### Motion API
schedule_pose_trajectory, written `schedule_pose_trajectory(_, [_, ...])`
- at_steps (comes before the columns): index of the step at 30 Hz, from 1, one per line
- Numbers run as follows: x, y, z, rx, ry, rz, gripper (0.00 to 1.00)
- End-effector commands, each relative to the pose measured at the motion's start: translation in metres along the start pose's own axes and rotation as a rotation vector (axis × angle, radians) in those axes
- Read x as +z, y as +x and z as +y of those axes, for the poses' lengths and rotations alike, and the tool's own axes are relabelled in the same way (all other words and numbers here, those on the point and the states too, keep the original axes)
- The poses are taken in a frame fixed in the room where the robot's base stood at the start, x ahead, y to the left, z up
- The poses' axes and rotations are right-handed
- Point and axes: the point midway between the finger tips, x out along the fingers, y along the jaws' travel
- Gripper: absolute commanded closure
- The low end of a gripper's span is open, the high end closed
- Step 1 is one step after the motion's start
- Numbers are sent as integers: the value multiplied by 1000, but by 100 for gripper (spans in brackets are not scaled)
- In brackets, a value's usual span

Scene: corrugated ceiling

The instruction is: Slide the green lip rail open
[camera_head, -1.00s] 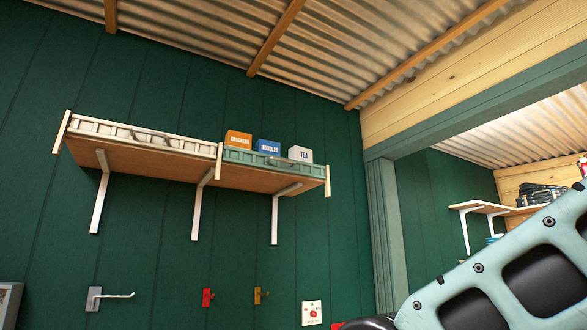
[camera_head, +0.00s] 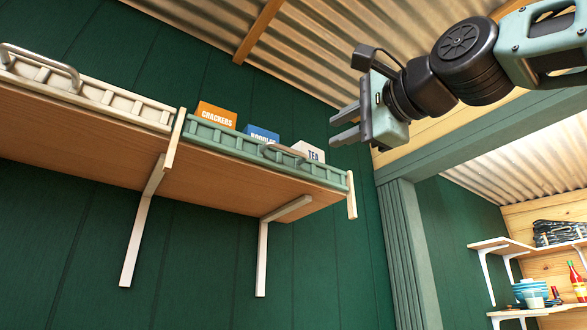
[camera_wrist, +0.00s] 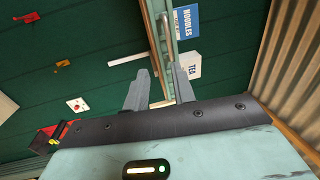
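The green lip rail (camera_head: 222,140) runs along the front edge of the right half of the wall shelf (camera_head: 225,190). A grey bar handle (camera_head: 287,153) is on its front, towards the right end. My gripper (camera_head: 336,128) is open and empty, level with the right part of the rail and apart from it in the head view. In the wrist view the fingers (camera_wrist: 156,76) are spread, with the shelf's front edge and rail (camera_wrist: 173,32) running down towards the gap between them. I cannot tell how near the handle is to the fingers.
An orange crackers box (camera_head: 216,114), a blue noodles box (camera_head: 262,136) and a white tea box (camera_head: 308,151) stand behind the green rail. A cream rail (camera_head: 90,96) with its own handle fronts the left half. A door post (camera_head: 405,250) stands to the right.

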Motion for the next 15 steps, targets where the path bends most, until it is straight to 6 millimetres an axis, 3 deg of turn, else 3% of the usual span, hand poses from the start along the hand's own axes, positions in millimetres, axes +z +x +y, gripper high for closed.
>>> schedule_pose_trajectory(3, [-2,-4,-15,-29,23,4,74])
schedule_pose_trajectory(15, [-2,15,-22,-27,25,3,74])
